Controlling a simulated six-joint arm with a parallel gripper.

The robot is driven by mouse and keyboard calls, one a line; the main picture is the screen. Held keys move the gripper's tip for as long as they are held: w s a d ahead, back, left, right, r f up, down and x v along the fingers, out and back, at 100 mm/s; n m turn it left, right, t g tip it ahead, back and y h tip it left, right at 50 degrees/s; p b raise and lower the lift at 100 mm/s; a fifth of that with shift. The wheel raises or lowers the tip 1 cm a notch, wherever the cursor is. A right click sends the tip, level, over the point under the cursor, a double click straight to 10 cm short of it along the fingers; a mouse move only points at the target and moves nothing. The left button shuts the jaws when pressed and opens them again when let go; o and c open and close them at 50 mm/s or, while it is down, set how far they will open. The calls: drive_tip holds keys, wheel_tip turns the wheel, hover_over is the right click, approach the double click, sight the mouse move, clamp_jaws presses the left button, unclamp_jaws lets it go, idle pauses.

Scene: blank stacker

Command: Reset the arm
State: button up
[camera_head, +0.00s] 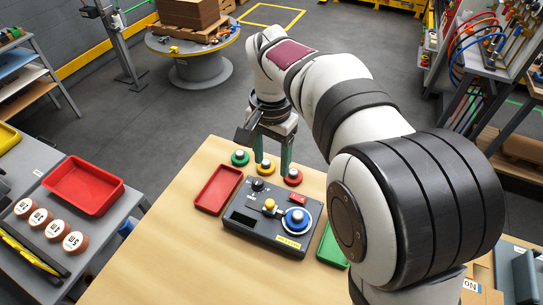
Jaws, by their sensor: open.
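My arm reaches from the right over the wooden table (150,262). My gripper (272,165) points down at the table's far edge, open, with nothing visible between its two greenish fingers. The fingertips are close to a yellow round piece (265,168) and a red round piece (293,177); I cannot tell whether they touch. A green round piece (240,158) is just left of them. In front stands a dark device (245,220) with a black knob (258,185), a small red part (298,198) and a blue round part (297,219).
A red tray (217,190) lies left of the device. A green tray (331,247) lies right of it, partly hidden by my arm. A grey side bench at left holds another red tray (86,187) and several brown rolls (52,229). The table's front left is clear.

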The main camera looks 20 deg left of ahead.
drive_tip(key=shift+r, duration=0.2)
drive_tip(key=s+d+r+m+y, duration=0.1)
drive_tip(key=s+d, duration=0.4)
drive_tip(key=d, duration=0.4)
drive_tip(key=s+d+r+m, duration=0.15)
drive_tip(key=s+d, duration=0.25)
drive_tip(key=d, duration=0.5)
drive_tip(key=s+d+f, duration=0.2)
drive_tip(key=s, duration=0.4)
drive_tip(key=s+d+f+m, duration=0.1)
drive_tip(key=s+d+f, duration=0.1)
drive_tip(key=s, duration=0.3)
drive_tip(key=shift+s+d+f+y, duration=0.2)
drive_tip(key=shift+s+d+y, duration=0.2)
drive_tip(key=shift+d, duration=0.3)
